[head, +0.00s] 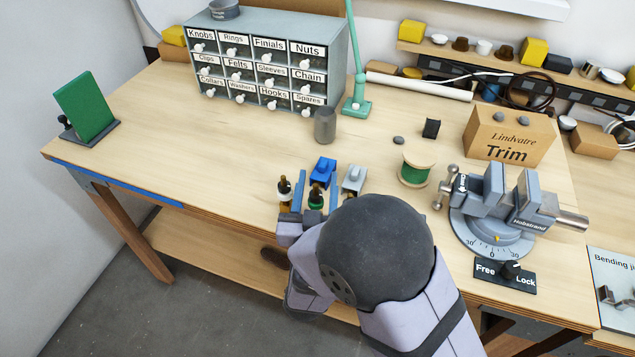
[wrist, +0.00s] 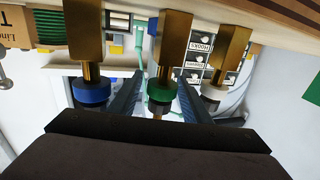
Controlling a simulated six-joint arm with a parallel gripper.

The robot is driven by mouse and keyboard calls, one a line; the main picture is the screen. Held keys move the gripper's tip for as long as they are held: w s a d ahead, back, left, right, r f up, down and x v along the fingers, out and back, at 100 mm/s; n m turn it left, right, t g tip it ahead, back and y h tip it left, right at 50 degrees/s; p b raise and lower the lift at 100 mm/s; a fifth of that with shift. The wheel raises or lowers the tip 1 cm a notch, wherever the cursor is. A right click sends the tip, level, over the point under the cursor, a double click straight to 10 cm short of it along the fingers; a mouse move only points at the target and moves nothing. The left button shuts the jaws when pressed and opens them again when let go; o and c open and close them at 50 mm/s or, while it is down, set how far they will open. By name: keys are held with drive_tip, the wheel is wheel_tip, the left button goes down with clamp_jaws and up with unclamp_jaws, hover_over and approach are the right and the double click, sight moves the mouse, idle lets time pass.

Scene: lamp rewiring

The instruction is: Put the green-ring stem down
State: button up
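The green-ring stem (wrist: 160,88) is in the middle of the wrist view, a brass piece with a green ring. It also shows in the head view (head: 316,200), near the front edge of the bench. My gripper (wrist: 158,92) has one dark blue finger on each side of it. A narrow gap shows between the fingers and the ring, so the gripper looks open around the stem. In the wrist view a blue-ring stem (wrist: 91,90) is on the left and a white-ring stem (wrist: 214,92) on the right. What is under the green-ring stem is hidden.
A blue block (head: 323,170) and a grey block (head: 354,180) stand just behind my gripper. A green spool (head: 415,170) and the vise (head: 492,215) are to the right. A grey cylinder (head: 324,126) stands behind.

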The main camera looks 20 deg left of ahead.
sight(315, 202)
idle(0.3)
drive_tip(key=shift+s+f, duration=0.1)
drive_tip(key=shift+s, duration=0.3)
drive_tip(key=b+v, duration=0.2)
drive_tip(key=v, duration=0.3)
drive_tip(key=shift+s+d+b, duration=0.25)
drive_tip(key=shift+s+b, duration=0.1)
drive_tip(key=shift+s, duration=0.35)
drive_tip(key=c, duration=0.3)
drive_tip(key=shift+c, duration=0.2)
